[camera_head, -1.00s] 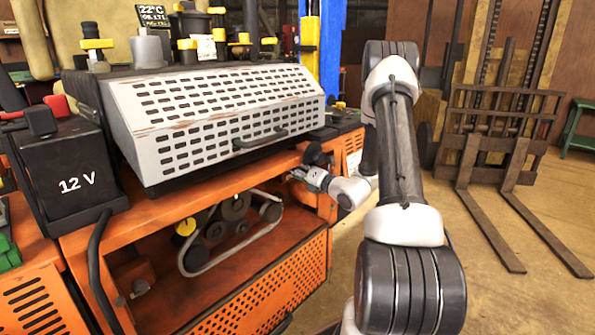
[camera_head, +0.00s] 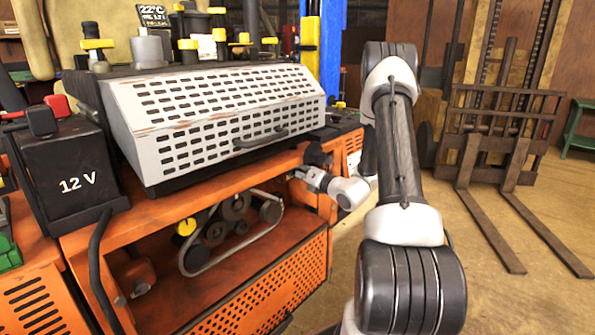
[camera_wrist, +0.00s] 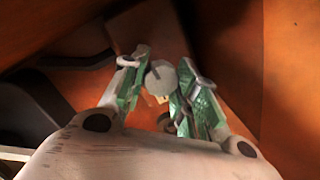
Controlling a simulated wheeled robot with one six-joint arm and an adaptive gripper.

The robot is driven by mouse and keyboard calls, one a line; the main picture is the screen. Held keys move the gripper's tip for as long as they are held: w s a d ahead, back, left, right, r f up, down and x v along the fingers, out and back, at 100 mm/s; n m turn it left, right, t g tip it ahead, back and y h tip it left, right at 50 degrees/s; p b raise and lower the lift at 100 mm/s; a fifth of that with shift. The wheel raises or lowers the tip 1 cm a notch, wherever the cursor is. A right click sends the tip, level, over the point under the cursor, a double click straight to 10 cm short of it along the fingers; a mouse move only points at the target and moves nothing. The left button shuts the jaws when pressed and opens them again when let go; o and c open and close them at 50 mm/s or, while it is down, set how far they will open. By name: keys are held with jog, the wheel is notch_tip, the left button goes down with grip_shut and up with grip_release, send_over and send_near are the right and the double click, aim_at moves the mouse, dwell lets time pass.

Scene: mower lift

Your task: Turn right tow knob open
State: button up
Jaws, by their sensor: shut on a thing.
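The right tow knob (camera_wrist: 161,78) is a small grey rounded piece on the orange machine body. In the wrist view it sits between the two green-padded fingers of my gripper (camera_wrist: 159,88), which is shut on it. In the head view my gripper (camera_head: 300,174) reaches the right end of the orange machine, below the grey perforated cover (camera_head: 215,115). The knob itself is too small and covered there to make out.
A black 12 V battery (camera_head: 75,185) stands at the left. A belt with pulleys (camera_head: 232,228) lies in the open bay left of my gripper. A forklift (camera_head: 500,150) with forks low stands at the right. Floor between is clear.

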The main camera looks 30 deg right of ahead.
jog(key=shift+d+f+n+y, duration=0.1)
jog(key=shift+n+y, duration=0.45)
jog(key=shift+n, duration=3.95)
jog(key=shift+f+n+y, duration=0.1)
jog(key=shift+n+y, duration=0.45)
jog(key=shift+n, duration=3.95)
jog(key=o, duration=1)
jog(key=shift+r, duration=0.1)
jog(key=shift+o, duration=0.2)
jog(key=v, duration=1.2)
jog(key=shift+f, duration=0.3)
